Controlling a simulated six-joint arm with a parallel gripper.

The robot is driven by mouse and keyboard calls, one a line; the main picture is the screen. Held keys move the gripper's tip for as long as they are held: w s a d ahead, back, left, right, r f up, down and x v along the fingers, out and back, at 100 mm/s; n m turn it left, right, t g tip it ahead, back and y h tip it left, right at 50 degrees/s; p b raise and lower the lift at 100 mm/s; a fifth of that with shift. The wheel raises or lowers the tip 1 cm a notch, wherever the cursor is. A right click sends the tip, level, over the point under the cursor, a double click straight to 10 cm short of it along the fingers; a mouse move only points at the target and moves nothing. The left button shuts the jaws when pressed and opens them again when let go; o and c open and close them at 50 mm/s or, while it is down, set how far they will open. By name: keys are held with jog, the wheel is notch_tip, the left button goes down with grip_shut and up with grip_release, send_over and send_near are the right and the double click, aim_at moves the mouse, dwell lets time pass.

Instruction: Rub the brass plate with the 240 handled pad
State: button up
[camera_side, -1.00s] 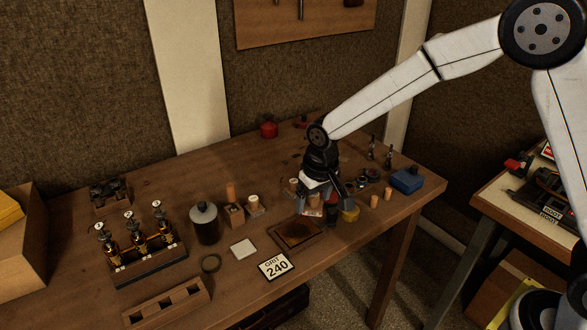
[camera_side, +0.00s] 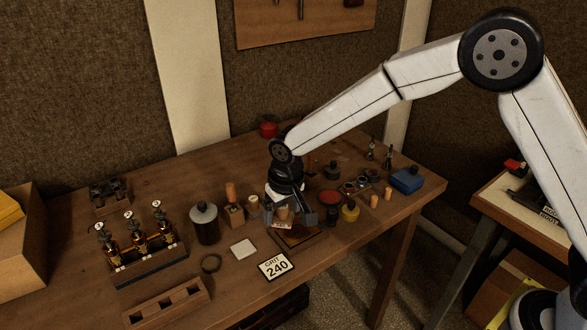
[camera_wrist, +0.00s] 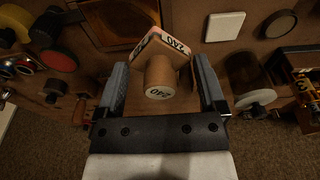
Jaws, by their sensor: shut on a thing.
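My gripper (camera_side: 291,218) is shut on the 240 handled pad (camera_side: 282,212), over the back left part of the brass plate. In the wrist view, my gripper (camera_wrist: 161,88) has the pad's round wooden handle (camera_wrist: 159,76), marked 240, between its fingers. The pad's square base sits turned at an angle to the fingers. The brass plate (camera_side: 306,236) is a dark brown, framed rectangle, partly hidden by my gripper. Whether the pad touches it I cannot tell. A GRIT 240 card (camera_side: 275,266) lies in front of the plate.

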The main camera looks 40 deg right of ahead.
aim_at(283, 239)
notch_tip(283, 239, down, 5)
jog(key=shift+f, duration=0.1)
jog(key=shift+d+f, duration=0.15)
jog(key=shift+d, duration=0.55)
jog(key=shift+c, duration=0.5)
jog(key=shift+d, duration=3)
jog(key=shift+a, duration=3.8)
jog(key=shift+d+r, duration=0.1)
jog(key=shift+r, duration=3.95)
jog(key=shift+d, duration=0.1)
